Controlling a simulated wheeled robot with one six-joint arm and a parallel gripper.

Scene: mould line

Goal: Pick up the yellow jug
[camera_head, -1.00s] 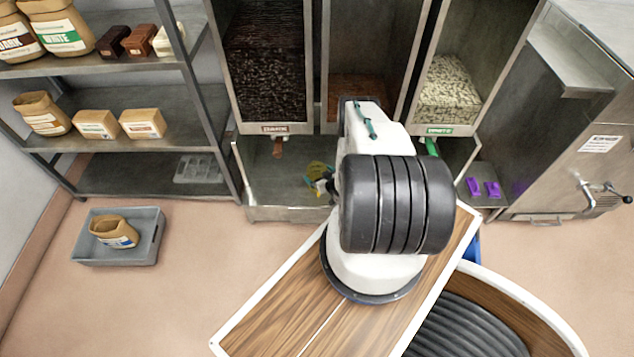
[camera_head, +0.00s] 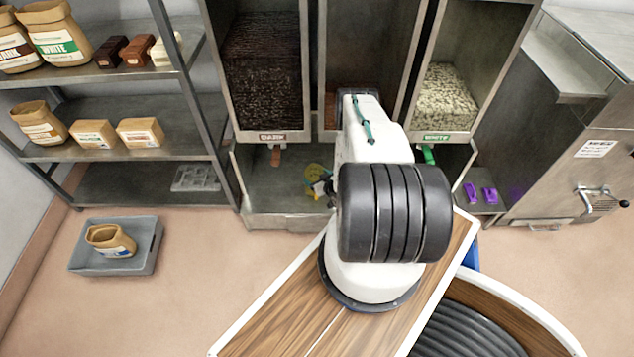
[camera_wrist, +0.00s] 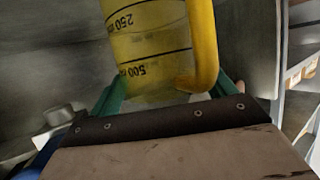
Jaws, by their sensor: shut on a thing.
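The yellow jug (camera_wrist: 148,45) is see-through, with black volume marks and a solid yellow handle (camera_wrist: 203,45). In the wrist view it fills the upper middle, between the green fingers of my gripper (camera_wrist: 168,92). My gripper is shut on the jug; the fingertips' exact contact is partly hidden behind it. In the head view the jug (camera_head: 318,174) shows small, in the grey tray below the hoppers, left of my arm. My arm hides part of that tray and most of the gripper.
The tray (camera_head: 285,215) sits under hoppers of dark (camera_head: 262,85) and white (camera_head: 445,95) pieces. A shelf rack (camera_head: 110,172) with bags stands left. A grey bin (camera_head: 115,260) holding an open bag is on the floor. Purple items (camera_head: 480,193) lie right, beside a metal machine (camera_head: 585,130).

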